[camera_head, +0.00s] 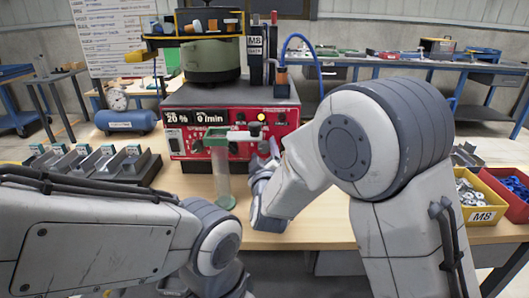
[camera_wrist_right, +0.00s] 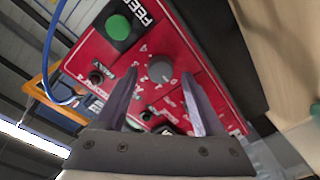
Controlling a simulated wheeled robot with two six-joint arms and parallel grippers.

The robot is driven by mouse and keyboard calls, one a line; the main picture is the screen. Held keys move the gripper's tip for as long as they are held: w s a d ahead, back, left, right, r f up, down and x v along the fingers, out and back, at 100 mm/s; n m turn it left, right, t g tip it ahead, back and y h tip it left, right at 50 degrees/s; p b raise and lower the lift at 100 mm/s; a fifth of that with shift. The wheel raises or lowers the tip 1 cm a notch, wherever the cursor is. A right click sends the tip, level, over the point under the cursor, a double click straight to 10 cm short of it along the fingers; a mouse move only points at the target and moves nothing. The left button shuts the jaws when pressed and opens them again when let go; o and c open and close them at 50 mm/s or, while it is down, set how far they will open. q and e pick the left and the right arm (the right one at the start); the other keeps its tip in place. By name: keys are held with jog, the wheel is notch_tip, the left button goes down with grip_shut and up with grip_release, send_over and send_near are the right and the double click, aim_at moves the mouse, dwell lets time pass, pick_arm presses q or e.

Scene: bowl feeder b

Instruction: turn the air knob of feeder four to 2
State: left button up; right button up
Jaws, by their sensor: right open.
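The red control panel (camera_head: 185,140) of the feeder is on the front of the machine on the table, and a label too small to read sits at its top right. In the right wrist view, a round grey knob (camera_wrist_right: 160,69) with white marks around it sits on the red panel (camera_wrist_right: 95,55). My right gripper (camera_wrist_right: 159,74) is open, with its two fingers either side of the knob; I cannot tell whether they touch it. The knob's pointer setting is not readable. In the head view my right gripper (camera_head: 268,150) is close to the panel's lower right. My left gripper is not in view.
A clear tube (camera_head: 223,178) with a green top stands before the panel. A green button (camera_wrist_right: 118,27) is near the knob. Metal fixtures (camera_head: 85,163) lie left; a yellow M8 bin (camera_head: 481,215) and a red bin (camera_head: 514,205) stand right.

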jog(key=shift+w, duration=0.4)
grip_shut()
